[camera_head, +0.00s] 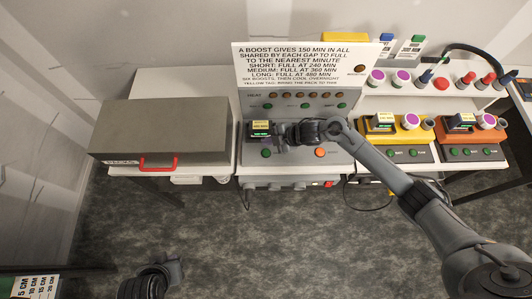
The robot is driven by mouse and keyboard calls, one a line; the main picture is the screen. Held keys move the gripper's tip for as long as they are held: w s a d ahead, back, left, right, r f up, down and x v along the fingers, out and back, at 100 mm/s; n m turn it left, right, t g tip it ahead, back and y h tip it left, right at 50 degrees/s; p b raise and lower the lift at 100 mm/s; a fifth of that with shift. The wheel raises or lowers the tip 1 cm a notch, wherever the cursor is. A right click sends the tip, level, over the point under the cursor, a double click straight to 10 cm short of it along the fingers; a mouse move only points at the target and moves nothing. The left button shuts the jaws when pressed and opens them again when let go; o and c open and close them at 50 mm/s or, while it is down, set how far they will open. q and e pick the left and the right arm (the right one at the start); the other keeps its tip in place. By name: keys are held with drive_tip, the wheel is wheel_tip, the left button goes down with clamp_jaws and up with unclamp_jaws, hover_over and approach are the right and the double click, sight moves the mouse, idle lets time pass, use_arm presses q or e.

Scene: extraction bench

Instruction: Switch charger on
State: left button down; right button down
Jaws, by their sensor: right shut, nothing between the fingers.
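A grey bench unit (338,152) stands at the centre, with a green button (266,153) and an orange button (320,153) on its front panel. A dark block with a lit yellow-green display (260,126) sits at its left. My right gripper (280,139) is shut and empty, just right of the display block and above the panel; contact cannot be told. A yellow unit (388,127) and an orange unit (460,125) stand to the right, each holding a dark block with a display. No label in view reads charger. My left gripper (172,272) is low at left, far from the bench; its opening is unclear.
A white sign (305,62) with boost times stands behind the grey unit. Red and blue knobs, purple-topped cups and cables crowd the right shelf. The floor in front is clear.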

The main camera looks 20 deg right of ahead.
drive_tip(key=b, duration=0.4)
hover_over(268, 154)
wheel_tip(268, 154, down, 6)
drive_tip(key=shift+d+r, duration=0.1)
drive_tip(key=shift+r, duration=0.1)
drive_tip(key=shift+w+f+b, duration=0.1)
drive_tip(key=shift+f+b, duration=0.5)
idle(0.4)
idle(0.6)
drive_tip(key=shift+f, duration=0.25)
drive_tip(key=shift+f, duration=0.2)
